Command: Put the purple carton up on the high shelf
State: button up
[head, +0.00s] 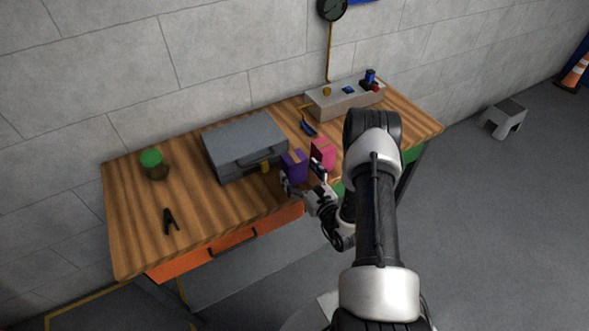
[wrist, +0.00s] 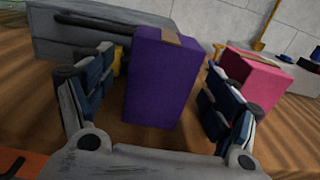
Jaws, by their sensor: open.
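The purple carton (head: 294,166) stands upright on the wooden workbench, in front of the grey case. In the wrist view the purple carton (wrist: 160,80) stands between the two open fingers of my gripper (wrist: 158,100). A gap shows on each side of it, wider on the left. In the head view my gripper (head: 303,182) is low at the bench's front edge, at the carton.
A pink carton (head: 322,153) stands close to the right of the purple one, just beyond my right finger. A grey case (head: 240,135) is behind. A green-lidded jar (head: 152,168) and a black clamp (head: 170,222) are on the left.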

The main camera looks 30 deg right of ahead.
aim_at(299, 170)
jog(key=w, duration=0.4)
jog(key=shift+f+b, duration=0.1)
jog(key=shift+b, duration=0.2)
jog(key=shift+s, duration=0.1)
jog(key=shift+c, duration=0.4)
jog(key=c, duration=1.1)
jog(key=shift+c, duration=0.8)
